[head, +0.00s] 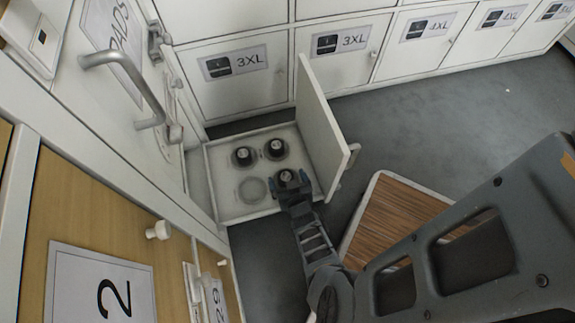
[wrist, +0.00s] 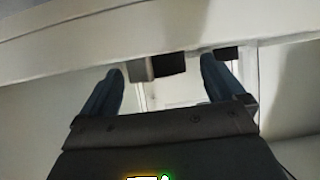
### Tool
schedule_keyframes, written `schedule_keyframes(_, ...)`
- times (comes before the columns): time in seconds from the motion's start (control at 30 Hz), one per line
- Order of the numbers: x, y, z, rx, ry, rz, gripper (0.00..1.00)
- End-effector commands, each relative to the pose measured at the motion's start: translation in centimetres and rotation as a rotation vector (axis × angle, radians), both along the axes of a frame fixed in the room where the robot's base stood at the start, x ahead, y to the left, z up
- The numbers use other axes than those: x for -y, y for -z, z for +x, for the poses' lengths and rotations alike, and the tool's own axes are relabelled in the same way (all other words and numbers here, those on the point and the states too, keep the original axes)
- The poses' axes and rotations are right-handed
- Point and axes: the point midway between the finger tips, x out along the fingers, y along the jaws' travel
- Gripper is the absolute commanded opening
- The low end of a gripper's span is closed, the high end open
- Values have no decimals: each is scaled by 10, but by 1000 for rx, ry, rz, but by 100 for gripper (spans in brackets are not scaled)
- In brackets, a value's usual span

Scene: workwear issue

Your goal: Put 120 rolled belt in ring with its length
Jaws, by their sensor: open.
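A white pulled-out drawer (head: 227,206) holds round places in its floor. Black rolled belts with pale labelled tops sit at the back left (head: 243,156) and back right (head: 275,148). A third rolled belt (head: 288,177) is at the front right, right at my gripper (head: 291,191). The front-left ring (head: 252,190) is empty. The labels are too small to read. In the wrist view my gripper (wrist: 163,72) is open, with a dark piece (wrist: 170,63) seen beyond and between its fingers. I cannot tell whether the fingers touch the belt.
The drawer's tall front panel (head: 322,130) stands close on the right, with a handle (head: 349,158). White lockers marked 3XL (head: 238,90) stand behind. A wooden cabinet (head: 90,210) is on the left. A wood-topped piece (head: 395,215) is at right. Grey floor (head: 440,115) is clear beyond.

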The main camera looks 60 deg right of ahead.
Motion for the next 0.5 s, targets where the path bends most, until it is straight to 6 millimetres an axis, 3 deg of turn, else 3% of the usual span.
schedule_keyframes(0.5, -58, -47, -56, -2, -4, 1, 96)
